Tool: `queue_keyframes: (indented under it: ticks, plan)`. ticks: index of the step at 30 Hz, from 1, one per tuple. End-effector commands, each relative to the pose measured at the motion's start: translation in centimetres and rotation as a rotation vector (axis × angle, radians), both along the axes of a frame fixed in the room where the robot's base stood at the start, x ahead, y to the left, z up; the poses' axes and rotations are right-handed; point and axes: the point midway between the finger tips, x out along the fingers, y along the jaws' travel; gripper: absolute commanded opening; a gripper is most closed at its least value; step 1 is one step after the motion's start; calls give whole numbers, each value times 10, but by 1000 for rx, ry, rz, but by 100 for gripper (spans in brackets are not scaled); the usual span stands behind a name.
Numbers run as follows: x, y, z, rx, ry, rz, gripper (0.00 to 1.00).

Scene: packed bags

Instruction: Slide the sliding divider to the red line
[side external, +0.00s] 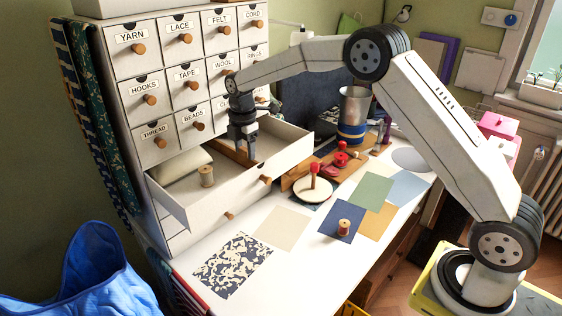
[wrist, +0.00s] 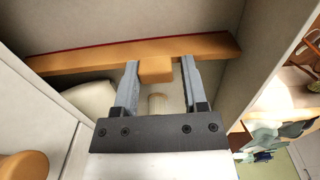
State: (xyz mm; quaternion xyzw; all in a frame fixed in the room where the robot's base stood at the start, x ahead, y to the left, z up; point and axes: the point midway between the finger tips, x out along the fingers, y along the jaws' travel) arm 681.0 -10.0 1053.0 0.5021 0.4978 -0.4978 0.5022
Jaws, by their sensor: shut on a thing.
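The sliding divider is a wooden bar (wrist: 90,61) that spans the open drawer (wrist: 55,26), with a small wooden block (wrist: 155,70) as its grip. My gripper (wrist: 158,75) has its fingers on either side of this block and is shut on it. The red line (wrist: 130,44) is a thin stripe on the drawer floor, just beyond the divider's far edge in the wrist view and almost against it. In the side external view my gripper (side external: 246,150) reaches down into the drawer at the divider (side external: 230,152). The red line cannot be made out there.
A cream cushion-like bag (side external: 180,165) and a wooden spool (side external: 206,176) lie in the drawer on the left side of the divider. The cabinet of labelled small drawers (side external: 165,85) rises behind.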

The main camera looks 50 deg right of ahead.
Motion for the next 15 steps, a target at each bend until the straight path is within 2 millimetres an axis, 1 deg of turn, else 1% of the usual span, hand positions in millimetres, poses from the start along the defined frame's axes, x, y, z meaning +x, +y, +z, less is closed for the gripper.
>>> queue_keyframes:
  ticks: [1, 2, 3, 4, 5, 15]
  plan:
    - [-4, 0, -9, 1, 18, 0, 4]
    - [-4, 0, -9, 1, 18, 0, 4]
    - [-4, 0, -9, 1, 18, 0, 62]
    - [-4, 0, -9, 1, 18, 0, 71]
    - [-4, 0, -9, 1, 18, 0, 76]
    - [-4, 0, -9, 1, 18, 0, 76]
